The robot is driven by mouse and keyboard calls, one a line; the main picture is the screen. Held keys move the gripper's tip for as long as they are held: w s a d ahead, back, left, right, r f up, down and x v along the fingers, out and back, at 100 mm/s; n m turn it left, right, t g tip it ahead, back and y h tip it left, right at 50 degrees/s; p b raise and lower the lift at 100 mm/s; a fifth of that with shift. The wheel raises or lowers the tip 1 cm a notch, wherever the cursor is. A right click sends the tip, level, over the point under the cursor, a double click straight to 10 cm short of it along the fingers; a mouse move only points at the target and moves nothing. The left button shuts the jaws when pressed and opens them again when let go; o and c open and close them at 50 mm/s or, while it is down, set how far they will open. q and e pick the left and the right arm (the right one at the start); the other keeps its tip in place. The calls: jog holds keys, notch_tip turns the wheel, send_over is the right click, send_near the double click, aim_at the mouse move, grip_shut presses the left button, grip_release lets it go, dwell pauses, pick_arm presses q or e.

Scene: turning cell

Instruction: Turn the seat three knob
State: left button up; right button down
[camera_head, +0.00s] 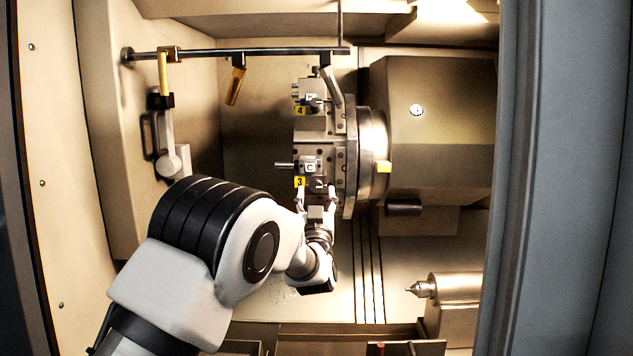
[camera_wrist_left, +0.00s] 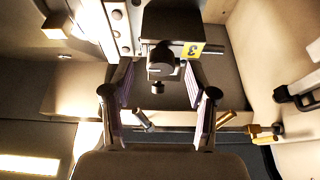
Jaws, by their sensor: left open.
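The seat three station on the turret carries a yellow label with a 3 (camera_head: 299,181), which also shows upside down in the left wrist view (camera_wrist_left: 193,50). Next to the label is a small dark knob (camera_head: 318,185). In the left wrist view the knob (camera_wrist_left: 161,60) is a round dark cylinder with a pale line on its face. My left gripper (camera_head: 316,194) is open, its fingers pointing at the station, one to each side of the knob. In the left wrist view the fingertips (camera_wrist_left: 158,80) flank the knob with visible gaps. My right gripper is in neither view.
The seat four station with its yellow label (camera_head: 300,111) sits above on the same turret (camera_head: 374,150). A rail (camera_head: 250,51) with hanging yellow-handled parts crosses the upper left. A pointed tailstock centre (camera_head: 423,289) stands at lower right. A cabinet wall (camera_head: 545,180) bounds the right.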

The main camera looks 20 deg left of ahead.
pick_arm(q)
jog(key=shift+x, duration=0.95)
jog(key=shift+w+r, duration=0.1)
jog(key=shift+s+r, duration=0.2)
jog(key=shift+s, duration=0.2)
jog(key=shift+w+f, duration=0.1)
grip_shut()
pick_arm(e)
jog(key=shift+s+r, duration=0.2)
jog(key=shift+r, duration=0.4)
